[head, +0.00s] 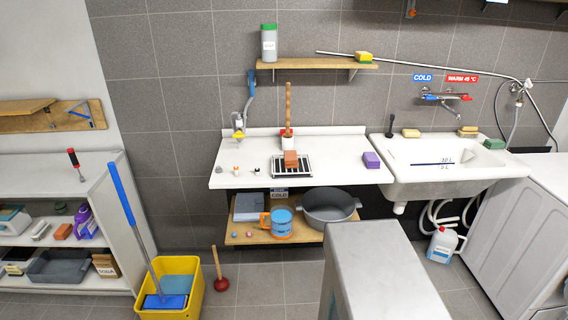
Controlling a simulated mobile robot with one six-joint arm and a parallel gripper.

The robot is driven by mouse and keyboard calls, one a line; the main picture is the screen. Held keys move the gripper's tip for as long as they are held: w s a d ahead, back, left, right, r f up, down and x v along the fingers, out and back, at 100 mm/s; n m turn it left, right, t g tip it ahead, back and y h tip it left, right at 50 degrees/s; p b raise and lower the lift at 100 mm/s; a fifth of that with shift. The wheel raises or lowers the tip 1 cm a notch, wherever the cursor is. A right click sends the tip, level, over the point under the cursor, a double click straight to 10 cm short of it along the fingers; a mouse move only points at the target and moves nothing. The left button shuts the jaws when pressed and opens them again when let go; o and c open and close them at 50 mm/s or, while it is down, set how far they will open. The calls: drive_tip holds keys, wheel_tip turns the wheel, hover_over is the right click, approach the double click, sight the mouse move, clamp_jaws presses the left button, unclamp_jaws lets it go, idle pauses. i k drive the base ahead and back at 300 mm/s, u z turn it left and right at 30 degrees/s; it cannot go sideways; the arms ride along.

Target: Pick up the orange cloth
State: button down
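A small orange-brown block-like thing (290,158) rests on a black-and-white slatted rack (278,172) on the white counter; I cannot tell if it is folded cloth. Another orange-brown block (62,231) lies on the left shelf unit's upper inner shelf. An orange patch (265,221) shows beside a blue-and-orange tub (282,223) on the low wooden shelf under the counter. No thing is plainly recognisable as an orange cloth. My gripper is not in view.
A yellow mop bucket (187,271) and a plunger (220,277) stand on the floor at front left. A grey-topped block (382,270) rises at front centre. The counter (236,177) has free room at its left. A white sink (440,177) adjoins it.

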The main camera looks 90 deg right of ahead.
sight(290, 156)
drive_tip(key=z, duration=0.1)
drive_tip(key=i, duration=0.35)
drive_tip(key=u, duration=0.35)
drive_tip(key=k, duration=0.15)
drive_tip(key=z, duration=3.35)
drive_tip(key=i, duration=0.95)
drive_tip(key=u, duration=0.05)
